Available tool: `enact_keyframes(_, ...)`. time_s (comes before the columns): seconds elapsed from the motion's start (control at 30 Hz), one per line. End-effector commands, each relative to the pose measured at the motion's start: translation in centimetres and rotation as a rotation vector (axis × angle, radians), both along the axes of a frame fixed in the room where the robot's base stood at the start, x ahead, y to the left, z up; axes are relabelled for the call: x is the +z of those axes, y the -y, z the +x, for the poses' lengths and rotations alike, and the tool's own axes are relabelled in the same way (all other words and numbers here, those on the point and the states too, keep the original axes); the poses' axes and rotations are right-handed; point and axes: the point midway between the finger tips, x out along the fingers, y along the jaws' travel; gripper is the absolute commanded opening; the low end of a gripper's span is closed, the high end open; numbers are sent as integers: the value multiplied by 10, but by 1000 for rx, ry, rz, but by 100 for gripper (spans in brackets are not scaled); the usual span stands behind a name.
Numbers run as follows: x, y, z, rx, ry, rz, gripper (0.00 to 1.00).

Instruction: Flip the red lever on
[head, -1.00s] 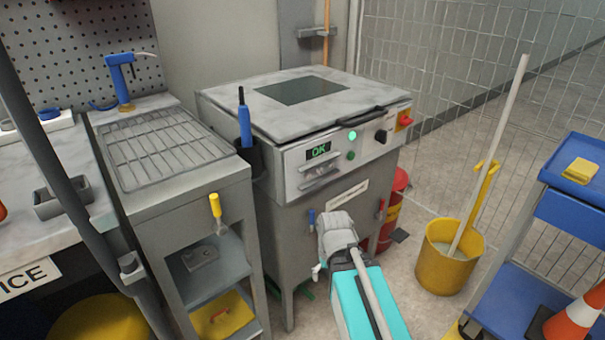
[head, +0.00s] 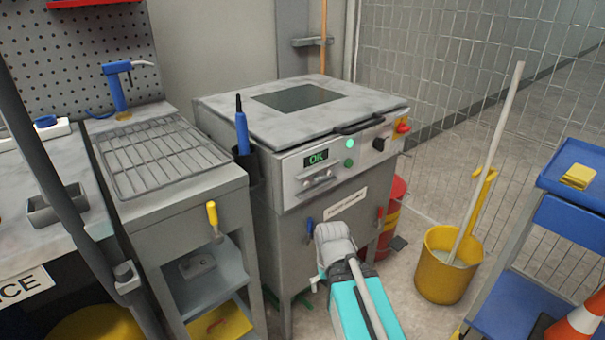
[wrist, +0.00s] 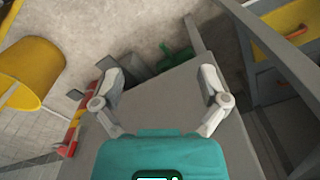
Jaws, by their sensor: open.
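The small red lever (head: 379,213) points up on the right part of the grey machine's front, below the control panel. A similar blue lever (head: 309,226) is to its left, on the same front. My gripper (wrist: 160,88) is open in the wrist view, with its two fingers spread and nothing between them.
The machine's panel has an OK display (head: 317,157), a lit green lamp, and a red switch (head: 402,126) on a yellow plate. A yellow bucket (head: 440,280) with a mop stands right. A side table (head: 180,210) with a yellow lever stands left; a blue cart (head: 540,250) stands far right.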

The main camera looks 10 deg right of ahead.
Motion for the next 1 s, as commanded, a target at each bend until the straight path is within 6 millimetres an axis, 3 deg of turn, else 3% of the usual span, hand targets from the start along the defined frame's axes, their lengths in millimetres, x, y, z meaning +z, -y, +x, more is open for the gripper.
enact_keyframes(0.03, 0, 0, 0, 1, 1, 0, 79)
enact_keyframes(0.27, 1, 8, 14, 30, 31, 5, 37)
enact_keyframes(0.47, 3, 30, 50, 111, 117, 8, 0)
enact_keyframes(0.67, 10, 72, 100, 238, 251, -17, 0)
enact_keyframes(1.0, 29, 163, 178, 458, 474, -158, 0)
